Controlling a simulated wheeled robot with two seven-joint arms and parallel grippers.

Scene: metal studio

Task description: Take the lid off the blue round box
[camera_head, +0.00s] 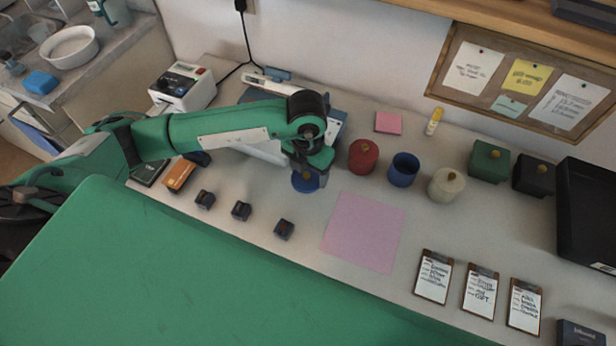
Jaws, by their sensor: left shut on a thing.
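The blue round box (403,171) stands on the table between a red round box (363,157) and a cream round box (446,186). Its top is open and its dark inside shows. The blue lid (303,185) is to the left of it, low over or on the table; I cannot tell whether it touches. My left gripper (310,175) is above the blue lid and shut on it; its fingertips are partly hidden by the wrist. My right gripper is not in view.
A pink mat (364,232) lies in front of the boxes. Three small dark blocks (242,211) sit near the front edge. Green (488,161) and black square boxes (533,175) stand to the right. Three clipboards (479,291) lie front right. A laptop-like device is behind my arm.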

